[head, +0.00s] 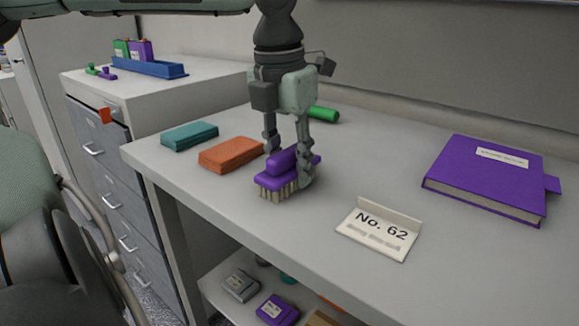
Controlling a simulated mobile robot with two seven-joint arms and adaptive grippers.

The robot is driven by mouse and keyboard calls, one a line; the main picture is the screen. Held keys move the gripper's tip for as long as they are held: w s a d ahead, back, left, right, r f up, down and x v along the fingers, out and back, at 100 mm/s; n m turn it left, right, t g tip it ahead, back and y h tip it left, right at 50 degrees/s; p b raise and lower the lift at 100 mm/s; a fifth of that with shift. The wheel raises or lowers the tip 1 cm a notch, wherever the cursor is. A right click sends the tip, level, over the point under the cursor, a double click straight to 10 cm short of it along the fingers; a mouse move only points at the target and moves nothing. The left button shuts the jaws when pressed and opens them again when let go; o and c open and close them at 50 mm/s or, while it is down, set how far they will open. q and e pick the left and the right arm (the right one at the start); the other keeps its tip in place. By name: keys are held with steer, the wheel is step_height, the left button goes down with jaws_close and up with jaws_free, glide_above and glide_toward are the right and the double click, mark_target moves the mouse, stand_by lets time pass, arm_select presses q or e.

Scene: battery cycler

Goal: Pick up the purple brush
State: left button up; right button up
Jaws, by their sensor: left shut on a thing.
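The purple brush (272,181) has a purple back with a raised grip and pale bristles pointing down. It is at the middle of the grey table in the head view. My left gripper (288,165) comes down from above and is shut on the brush, with one finger on each side of its grip. The fingers hide part of the brush's right end. The bristles are at or just above the tabletop; I cannot tell whether they touch it. My right gripper is not in view.
An orange block (231,154) and a teal block (189,136) lie left of the brush. A green cylinder (323,114) lies behind. A "No. 62" card (378,232) and a purple book (490,178) are to the right. A lower shelf (222,297) holds several items.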

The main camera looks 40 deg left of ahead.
mark_target(291, 149)
arm_select(q)
steer(key=shift+r, duration=0.15)
step_height(291, 149, up, 4)
steer(key=shift+r, duration=0.1)
steer(key=w+a+r, duration=0.4)
steer(key=a+r, duration=0.2)
steer(key=a, duration=0.4)
steer(key=shift+w+a+r, duration=0.25)
steer(key=shift+a+r, duration=0.05)
steer(key=shift+a, duration=0.05)
steer(key=o, duration=0.7)
steer(key=c, duration=0.5)
